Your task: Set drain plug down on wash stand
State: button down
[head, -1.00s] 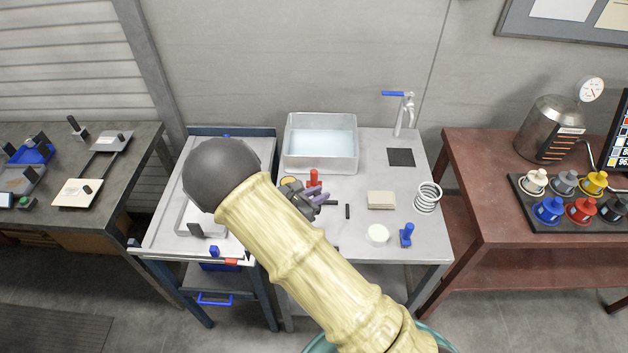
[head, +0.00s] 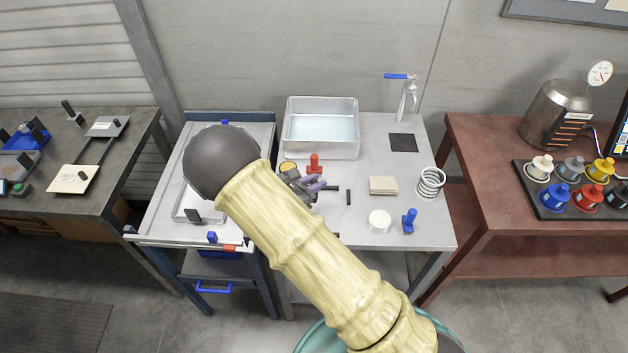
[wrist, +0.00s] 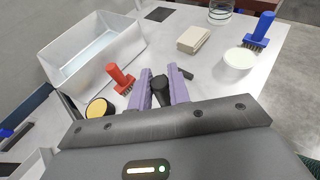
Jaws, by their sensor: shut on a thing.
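My gripper (wrist: 161,80) has two purple fingers closed on a dark, rounded plug (wrist: 160,92), seen between them in the wrist view. In the head view, my gripper (head: 312,186) is over the left part of the grey wash stand (head: 375,150), mostly hidden behind my arm. A dark end (head: 332,188) shows just right of the fingers; I cannot tell if it belongs to the plug. I also cannot tell whether the plug touches the stand's top.
A metal basin (head: 321,145) stands behind. A red brush (head: 314,164) and yellow-topped tin (wrist: 99,107) are close to my gripper.

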jog(key=shift+f+b, duration=1)
jog(key=shift+f, duration=0.9)
jog(key=shift+f+b, duration=0.45)
jog(key=shift+f, duration=0.1)
jog(key=c, duration=1.2)
grip_release()
jog(key=shift+c, duration=0.2)
jog(key=b+v, duration=0.3)
jog(key=v, duration=1.4)
jog(key=shift+r, duration=0.1)
jog(key=shift+s+a, duration=0.1)
jog(key=shift+a, duration=0.15)
